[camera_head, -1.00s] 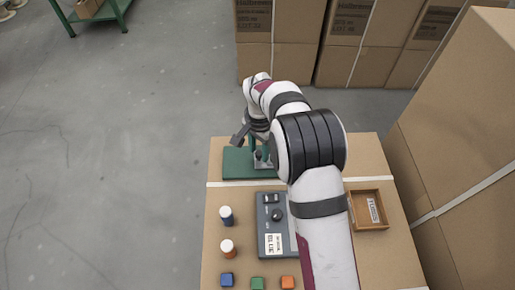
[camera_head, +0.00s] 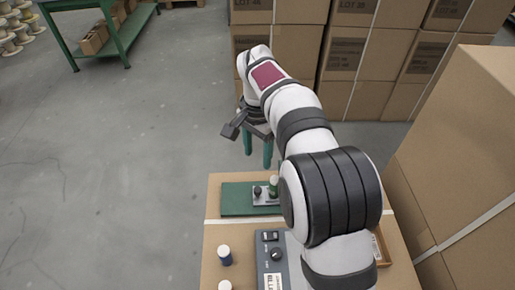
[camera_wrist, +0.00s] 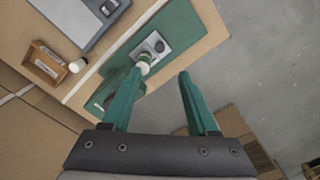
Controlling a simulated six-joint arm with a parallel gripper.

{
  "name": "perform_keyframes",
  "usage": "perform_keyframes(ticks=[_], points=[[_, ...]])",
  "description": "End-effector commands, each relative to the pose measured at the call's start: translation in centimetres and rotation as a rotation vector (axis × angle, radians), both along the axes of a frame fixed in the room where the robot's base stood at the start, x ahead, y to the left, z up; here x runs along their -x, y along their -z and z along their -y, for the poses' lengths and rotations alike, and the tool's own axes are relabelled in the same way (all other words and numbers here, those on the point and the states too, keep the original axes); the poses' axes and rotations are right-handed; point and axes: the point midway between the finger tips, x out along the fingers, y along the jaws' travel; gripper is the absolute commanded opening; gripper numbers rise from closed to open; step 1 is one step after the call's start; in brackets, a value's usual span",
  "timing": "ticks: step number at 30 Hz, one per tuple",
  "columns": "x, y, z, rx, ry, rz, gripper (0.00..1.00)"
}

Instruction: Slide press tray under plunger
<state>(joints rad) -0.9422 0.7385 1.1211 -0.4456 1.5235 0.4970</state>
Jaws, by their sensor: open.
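A small grey metal press tray (camera_head: 264,198) lies on a dark green base plate (camera_head: 233,200) at the far end of the table. It also shows in the wrist view (camera_wrist: 163,39). A dark round knob (camera_head: 257,191) stands on it. A green and white upright piece (camera_head: 273,186) stands at the tray; I cannot tell whether this is the plunger. It also shows in the wrist view (camera_wrist: 145,62), close to my left finger. My gripper (camera_head: 258,166) is raised above the base plate, open, with nothing between its green fingers (camera_wrist: 158,74). Part of the press is hidden behind that finger.
A control box (camera_head: 271,262) and white-capped bottles (camera_head: 224,255) stand nearer on the table. A brown wooden tray (camera_wrist: 47,62) is mostly hidden by my arm in the head view. Stacked cartons (camera_head: 365,60) stand behind and at right.

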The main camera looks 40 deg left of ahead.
Motion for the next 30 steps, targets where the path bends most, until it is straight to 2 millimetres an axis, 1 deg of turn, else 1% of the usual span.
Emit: perform_keyframes(ticks=[1,4,12,14,16,18,21,22,23,26,30], points=[[0.0,-0.6,0.0,-0.002,0.0,0.001,0.6],[0.0,-1.2,0.0,0.0,0.0,0.0,0.6],[0.1,-1.3,0.0,0.003,0.0,0.003,0.59],[1.1,-1.1,0.0,0.024,0.004,0.05,0.59],[3.1,-0.6,0.2,0.053,0.01,0.17,0.59],[4.9,-0.4,0.2,0.045,0.006,0.286,0.59],[6.6,-0.1,0.1,0.01,-0.006,0.377,0.59],[6.7,0.1,0.1,0.004,-0.007,0.389,0.59],[6.7,0.4,0.0,0.001,-0.007,0.394,0.59],[5.9,2.2,0.1,0.003,-0.002,0.393,0.59],[4.3,6.1,0.2,0.005,0.0,0.391,0.59]])
